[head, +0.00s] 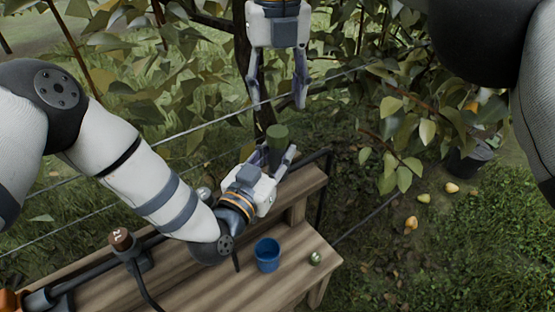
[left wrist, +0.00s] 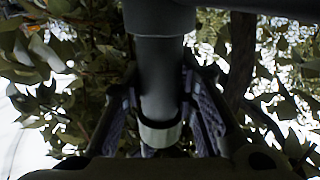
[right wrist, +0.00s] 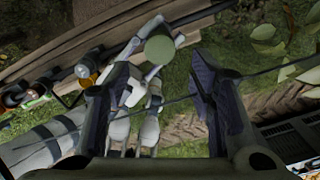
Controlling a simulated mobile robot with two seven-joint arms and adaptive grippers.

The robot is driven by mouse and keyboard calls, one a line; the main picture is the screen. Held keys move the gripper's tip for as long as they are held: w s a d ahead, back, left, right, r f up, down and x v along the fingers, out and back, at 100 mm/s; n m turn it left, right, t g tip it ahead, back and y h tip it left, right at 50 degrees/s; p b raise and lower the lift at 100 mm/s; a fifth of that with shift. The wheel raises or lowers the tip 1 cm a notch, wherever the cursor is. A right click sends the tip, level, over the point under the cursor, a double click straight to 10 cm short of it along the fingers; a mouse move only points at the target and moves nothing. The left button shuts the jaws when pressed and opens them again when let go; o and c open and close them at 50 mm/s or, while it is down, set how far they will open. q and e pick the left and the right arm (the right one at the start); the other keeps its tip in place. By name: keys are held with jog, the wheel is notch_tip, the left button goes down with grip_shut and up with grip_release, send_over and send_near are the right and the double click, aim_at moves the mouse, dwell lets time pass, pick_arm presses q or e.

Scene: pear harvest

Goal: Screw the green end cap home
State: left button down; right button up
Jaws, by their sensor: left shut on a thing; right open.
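The green end cap (head: 277,132) sits at the top of a grey tube (left wrist: 160,85); I cannot tell how far it is screwed on. In the right wrist view it is a round green disc (right wrist: 159,49). My left gripper (head: 272,158) is shut on the tube below the cap and holds it roughly upright; its fingers also flank the tube in the left wrist view. My right gripper (head: 277,98) is open and empty, pointing down above the cap, apart from it. Its fingers also show in the right wrist view (right wrist: 160,85).
A wooden bench (head: 210,285) carries a blue cup (head: 267,255), a small green round thing (head: 315,258) and a dark pole with a brown knob (head: 121,238). Wires and leafy branches (head: 395,120) cross behind. Pears (head: 411,224) and a dark bucket (head: 470,158) are on the ground at right.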

aim_at(277, 131)
notch_tip(277, 131, down, 8)
dwell(0.5)
